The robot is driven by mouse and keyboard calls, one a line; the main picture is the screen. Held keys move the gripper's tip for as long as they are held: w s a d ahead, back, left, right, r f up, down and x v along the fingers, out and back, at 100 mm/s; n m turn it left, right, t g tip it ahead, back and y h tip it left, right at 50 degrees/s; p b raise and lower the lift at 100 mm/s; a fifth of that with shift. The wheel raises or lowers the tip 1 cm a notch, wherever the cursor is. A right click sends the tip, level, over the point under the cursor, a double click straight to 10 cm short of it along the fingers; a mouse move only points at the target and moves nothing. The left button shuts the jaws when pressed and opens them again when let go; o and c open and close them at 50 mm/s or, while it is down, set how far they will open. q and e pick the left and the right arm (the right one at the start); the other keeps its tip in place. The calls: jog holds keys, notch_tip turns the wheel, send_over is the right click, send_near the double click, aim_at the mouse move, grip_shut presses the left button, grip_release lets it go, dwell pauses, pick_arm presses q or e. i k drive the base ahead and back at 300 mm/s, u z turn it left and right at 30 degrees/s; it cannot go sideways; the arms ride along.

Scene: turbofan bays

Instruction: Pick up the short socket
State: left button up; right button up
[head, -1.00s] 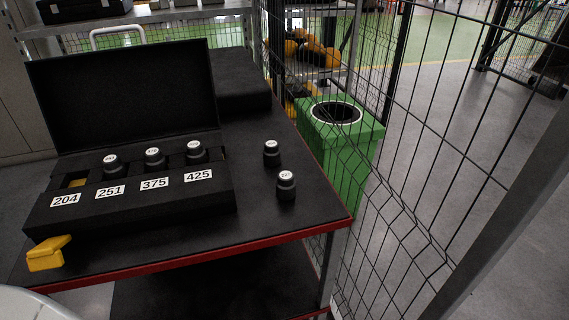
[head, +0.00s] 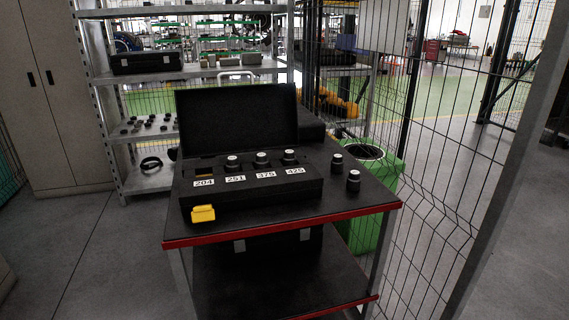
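Several black sockets with white-labelled tops are on the cart. Three sit in the open black case (head: 250,199), behind the labels 251, 375 and 425: one socket (head: 232,162), a second (head: 262,159) and a third (head: 289,157). The slot behind label 204 shows no socket. Two more stand upright on the cart top to the right of the case: a rear socket (head: 337,162) and a front socket (head: 353,181). Their top markings are too small to read, and I cannot tell which is the short one. Neither gripper is in view.
The black cart (head: 340,206) has a red front edge and a lower shelf. A yellow latch-like piece (head: 203,214) is at the case's front left. A wire fence (head: 440,190) and green bin (head: 389,212) stand right. Metal shelving (head: 150,84) stands behind. Floor at left is clear.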

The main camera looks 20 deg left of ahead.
aim_at(337, 162)
jog(key=u, duration=0.9)
jog(key=i, duration=0.45)
